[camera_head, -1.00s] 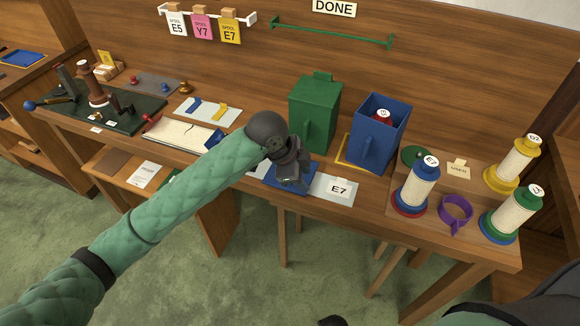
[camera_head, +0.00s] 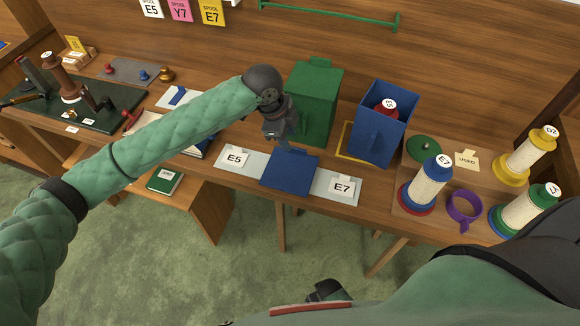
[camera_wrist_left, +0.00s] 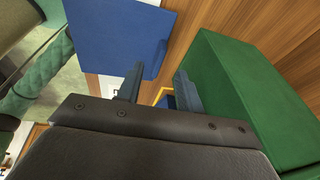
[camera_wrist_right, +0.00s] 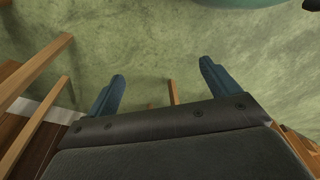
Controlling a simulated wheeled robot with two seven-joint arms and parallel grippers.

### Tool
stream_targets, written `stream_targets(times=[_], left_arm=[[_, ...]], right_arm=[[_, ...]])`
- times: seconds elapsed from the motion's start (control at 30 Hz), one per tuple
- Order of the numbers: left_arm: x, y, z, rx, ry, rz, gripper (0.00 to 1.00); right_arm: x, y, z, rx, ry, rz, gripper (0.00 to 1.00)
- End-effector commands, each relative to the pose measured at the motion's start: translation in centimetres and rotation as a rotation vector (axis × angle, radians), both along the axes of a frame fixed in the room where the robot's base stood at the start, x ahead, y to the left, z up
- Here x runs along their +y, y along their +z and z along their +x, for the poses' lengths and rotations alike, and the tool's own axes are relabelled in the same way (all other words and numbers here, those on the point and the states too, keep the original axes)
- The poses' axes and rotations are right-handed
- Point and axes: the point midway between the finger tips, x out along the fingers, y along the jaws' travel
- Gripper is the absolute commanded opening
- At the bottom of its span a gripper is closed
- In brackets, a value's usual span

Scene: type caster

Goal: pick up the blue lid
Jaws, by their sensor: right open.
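The blue lid (camera_head: 290,172) lies flat at the front edge of the workbench, between the E5 card and the E7 card. It also shows in the left wrist view (camera_wrist_left: 112,38), with a small raised tab at its edge. My left gripper (camera_head: 284,143) is at the lid's back edge, in front of the green bin. In the left wrist view its fingers (camera_wrist_left: 158,88) stand apart with nothing held; the tab is just beyond them. My right gripper (camera_wrist_right: 160,85) is open and empty over the green floor, away from the lid.
The green bin (camera_head: 315,100) stands close behind my left gripper. The open blue bin (camera_head: 378,135) holds a red spool (camera_head: 386,108). The E5 card (camera_head: 237,157) and E7 card (camera_head: 343,188) flank the lid. Several spools stand on the right side.

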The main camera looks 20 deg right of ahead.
Motion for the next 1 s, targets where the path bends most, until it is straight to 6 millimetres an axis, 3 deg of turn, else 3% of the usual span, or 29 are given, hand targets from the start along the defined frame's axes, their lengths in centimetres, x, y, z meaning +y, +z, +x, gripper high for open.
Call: stream_targets(times=[0.4, 0.8, 0.83, 1.0], left_arm=[[-1.4, -3.3, -0.3, 0.002, 0.0, 0.0, 0.37], [-1.6, -4.5, -0.3, 0.0, 0.0, 0.0, 0.37], [-1.6, -4.5, -0.3, 0.0, 0.0, 0.0, 0.35], [-1.6, -4.4, -0.3, 0.0, 0.0, 0.0, 0.01]], right_arm=[[-1.9, -4.5, -1.3, -0.028, 0.011, -0.018, 0.88], [-2.2, -5.4, -1.8, -0.035, 0.014, -0.02, 0.88], [-2.2, -5.4, -1.8, -0.035, 0.014, -0.02, 0.88], [-2.3, -5.4, -1.8, -0.035, 0.012, -0.021, 0.88]])
